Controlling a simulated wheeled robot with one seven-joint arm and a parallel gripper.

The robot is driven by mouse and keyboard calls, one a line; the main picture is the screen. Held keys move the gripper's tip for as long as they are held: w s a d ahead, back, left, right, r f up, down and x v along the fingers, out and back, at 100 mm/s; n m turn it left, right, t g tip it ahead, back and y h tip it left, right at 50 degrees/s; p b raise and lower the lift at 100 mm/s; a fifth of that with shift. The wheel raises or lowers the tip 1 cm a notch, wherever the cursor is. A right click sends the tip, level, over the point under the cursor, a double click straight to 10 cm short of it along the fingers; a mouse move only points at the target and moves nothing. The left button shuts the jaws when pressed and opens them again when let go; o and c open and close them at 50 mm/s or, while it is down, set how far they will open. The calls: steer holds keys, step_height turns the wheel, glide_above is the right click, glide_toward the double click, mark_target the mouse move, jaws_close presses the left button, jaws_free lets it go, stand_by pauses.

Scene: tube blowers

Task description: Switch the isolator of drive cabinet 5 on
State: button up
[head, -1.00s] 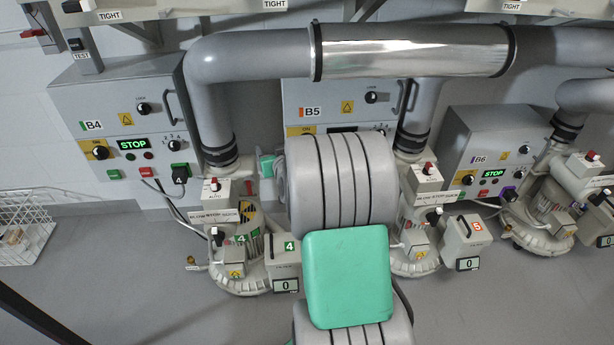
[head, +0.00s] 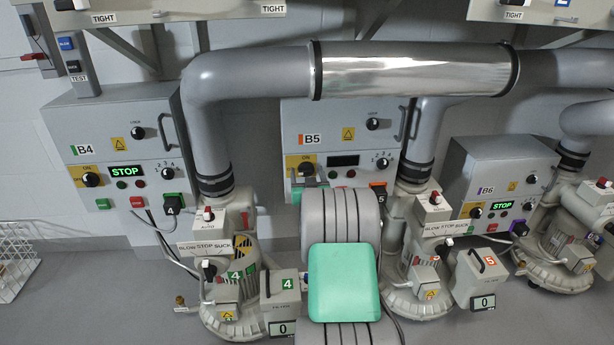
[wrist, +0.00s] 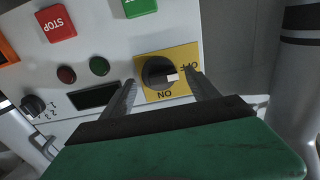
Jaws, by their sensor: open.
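Drive cabinet B5 (head: 335,115) is the middle grey cabinet on the wall, and its display (head: 344,161) is dark. Its isolator (head: 306,167) is a black knob on a yellow plate at the cabinet's lower left. In the wrist view, which looks upside down, the isolator knob (wrist: 157,70) has a white mark turned towards the OFF label; ON is printed nearer my palm. My gripper (wrist: 161,80) is open, one finger on each side of the knob. Contact with the knob cannot be told. In the head view my arm hides part of the cabinet's lower front.
Cabinets B4 (head: 105,125) and B6 (head: 500,165) stand either side with lit STOP displays. A thick grey pipe (head: 210,130) runs left of B5, and another right of it. Blowers 4 (head: 230,290) and 5 (head: 425,290) stand below. Red and green buttons (wrist: 56,23) sit near the isolator.

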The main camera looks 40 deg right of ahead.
steer(key=shift+c, duration=0.4)
steer(key=c, duration=1.3)
steer(key=shift+o, duration=0.2)
steer(key=shift+m, duration=0.4)
steer(key=m, duration=0.3)
steer(key=shift+m+b, duration=0.3)
steer(key=shift+b, duration=0.1)
steer(key=m, duration=0.4)
steer(key=shift+d+m, duration=0.1)
steer(key=shift+m, duration=0.2)
steer(key=m, duration=0.4)
steer(key=shift+s, duration=0.1)
steer(key=shift+d+f+m+p, duration=0.1)
steer(key=shift+m+p, duration=0.2)
steer(key=shift+m, duration=2.2)
